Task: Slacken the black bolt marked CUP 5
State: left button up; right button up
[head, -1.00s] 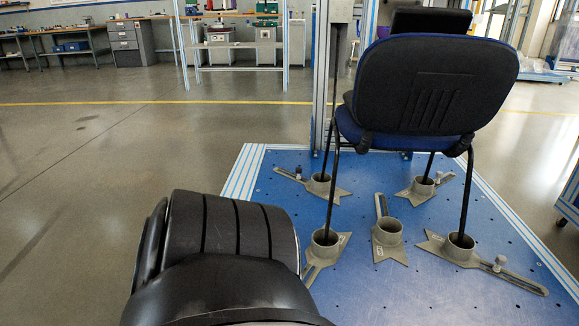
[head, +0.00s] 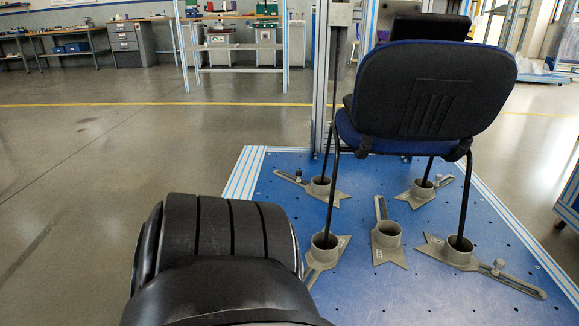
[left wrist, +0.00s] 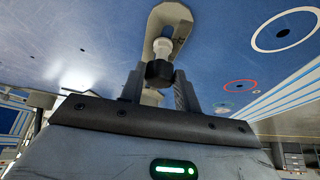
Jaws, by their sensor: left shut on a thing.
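In the left wrist view my left gripper (left wrist: 158,84) is shut on a black bolt (left wrist: 159,69), whose dark head sits between the two fingers. A pale shank or collar shows beyond the head, at the rounded end of a grey slotted bracket (left wrist: 172,22). In the head view my left arm fills the lower left, and its gripper and the bolt are hidden. The front-left grey cup (head: 324,243) holds a chair leg, and its bracket runs down behind my arm. I cannot read a CUP 5 marking. My right gripper is not in view.
A blue chair (head: 432,90) stands with its legs in grey cups on a blue platform (head: 365,290). A middle cup (head: 388,236) is empty. A metal upright (head: 322,75) rises behind the chair. The floor at left is clear, with workbenches behind.

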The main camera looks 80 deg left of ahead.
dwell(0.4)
pick_arm(q)
jog(key=shift+w+r+n+p, duration=0.1)
jog(key=shift+r+n+p, duration=0.15)
jog(key=shift+n+p, duration=0.25)
jog(key=o, duration=0.6)
jog(key=shift+f, duration=0.2)
jog(key=shift+r, duration=0.1)
jog(key=p+v, duration=1.5)
jog(key=v, duration=0.1)
jog(key=shift+p, duration=0.4)
